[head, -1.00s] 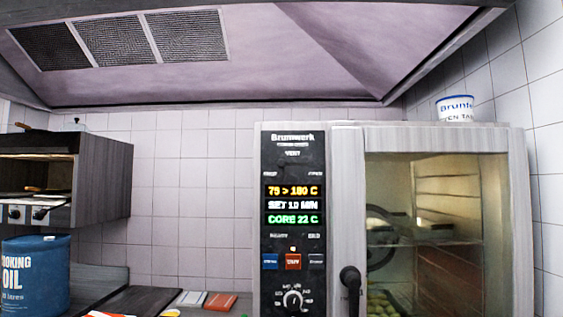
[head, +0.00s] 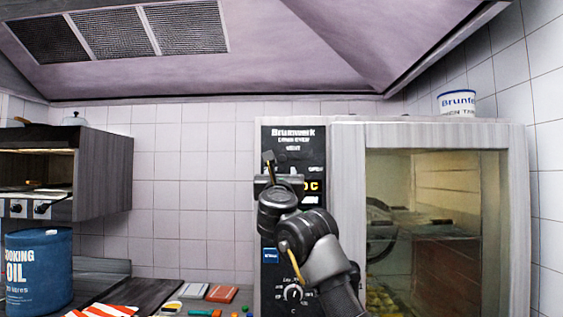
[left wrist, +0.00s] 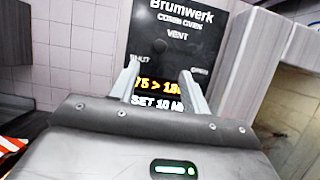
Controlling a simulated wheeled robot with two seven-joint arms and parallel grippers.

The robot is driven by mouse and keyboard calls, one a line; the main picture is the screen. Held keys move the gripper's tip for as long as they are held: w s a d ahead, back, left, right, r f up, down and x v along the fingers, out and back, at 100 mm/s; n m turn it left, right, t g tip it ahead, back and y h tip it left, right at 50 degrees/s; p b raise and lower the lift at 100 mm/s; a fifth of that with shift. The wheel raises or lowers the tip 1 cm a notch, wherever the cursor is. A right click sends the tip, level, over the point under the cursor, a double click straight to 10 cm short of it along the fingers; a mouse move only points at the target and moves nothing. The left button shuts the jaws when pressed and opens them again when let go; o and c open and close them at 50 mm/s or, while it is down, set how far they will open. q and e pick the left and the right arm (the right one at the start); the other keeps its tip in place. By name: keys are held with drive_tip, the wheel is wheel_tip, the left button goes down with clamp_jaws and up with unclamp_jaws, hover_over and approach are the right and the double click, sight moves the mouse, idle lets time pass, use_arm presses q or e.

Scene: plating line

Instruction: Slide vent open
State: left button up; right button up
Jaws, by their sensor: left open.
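The combi oven's black control panel (head: 293,139) carries the word VENT, with SHUT at the left and OPEN at the right below it. In the left wrist view the panel (left wrist: 172,48) shows the same labels. A small dark vent knob seems to sit near the SHUT side, but it is too dark to make out surely. My left gripper (head: 282,170) is in front of the panel, just below the vent labels, and hides part of the display. Its two fingers (left wrist: 160,76) are apart with nothing between them. Contact with the panel cannot be told.
The glass oven door (head: 435,230) is closed, right of the panel. A labelled tub (head: 456,103) stands on the oven. A blue oil drum (head: 38,270) and a grill unit (head: 100,175) are at the left. Small coloured items lie on the counter below. The tiled wall between is clear.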

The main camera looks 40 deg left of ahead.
sight(282, 159)
use_arm(q)
drive_tip(key=p+x, duration=0.2)
drive_tip(key=x, duration=0.2)
drive_tip(key=p+x, duration=0.3)
drive_tip(key=x, duration=0.2)
drive_tip(key=shift+w+a+r+p, duration=0.1)
drive_tip(key=shift+a+r+p, duration=0.1)
drive_tip(key=shift+r+p, duration=0.15)
drive_tip(key=shift+w+a+r+p, duration=0.15)
drive_tip(key=shift+w+a+p, duration=0.2)
drive_tip(key=shift+w, duration=0.2)
clamp_jaws()
